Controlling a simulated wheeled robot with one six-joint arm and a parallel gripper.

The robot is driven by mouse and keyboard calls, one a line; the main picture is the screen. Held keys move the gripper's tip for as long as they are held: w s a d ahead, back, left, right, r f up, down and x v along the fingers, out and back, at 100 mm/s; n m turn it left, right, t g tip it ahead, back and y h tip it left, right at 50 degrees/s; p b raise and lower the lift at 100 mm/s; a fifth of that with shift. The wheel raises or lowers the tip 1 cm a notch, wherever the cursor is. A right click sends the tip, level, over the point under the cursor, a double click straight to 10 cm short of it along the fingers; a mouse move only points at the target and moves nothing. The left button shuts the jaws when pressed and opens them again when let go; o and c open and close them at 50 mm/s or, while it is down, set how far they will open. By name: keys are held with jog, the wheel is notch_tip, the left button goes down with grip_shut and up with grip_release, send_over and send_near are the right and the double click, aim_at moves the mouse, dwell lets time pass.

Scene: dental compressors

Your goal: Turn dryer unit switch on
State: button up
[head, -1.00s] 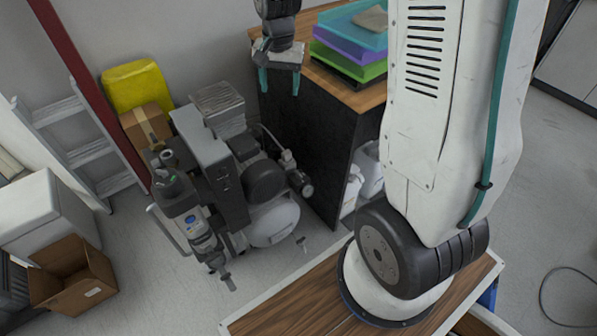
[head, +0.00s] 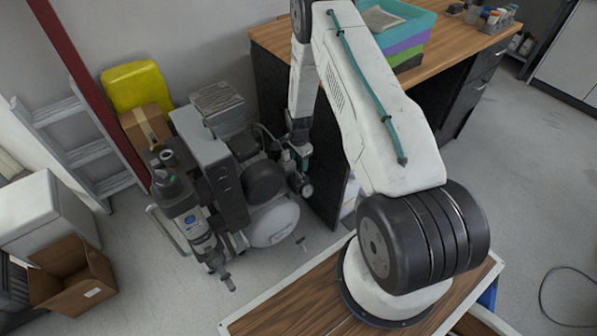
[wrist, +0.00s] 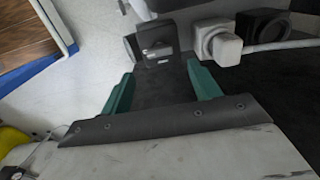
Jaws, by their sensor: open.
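The compressor machine (head: 272,222) stands on the floor at left centre in the head view, with a tall grey casing (head: 200,140) and a dark front panel (head: 226,183). I cannot tell for certain which part is the dryer unit, nor make out its switch position. My gripper (head: 298,160) is beside the machine's right side, partly hidden by my arm. In the wrist view, my gripper (wrist: 160,75) is open, with teal fingers apart and nothing held. A small dark box (wrist: 157,45) shows just beyond and between the fingertips; contact cannot be judged.
A wood-topped bench (head: 275,38) with dark sides stands close behind and right of the gripper, carrying stacked coloured trays (head: 405,35). A ladder (head: 75,130), yellow container (head: 135,85) and open cardboard box (head: 75,275) are at left. Floor in front of the machine is clear.

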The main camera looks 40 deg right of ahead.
aim_at(298, 173)
notch_tip(298, 173, down, 7)
jog(key=shift+f, duration=0.1)
jog(key=c, duration=1)
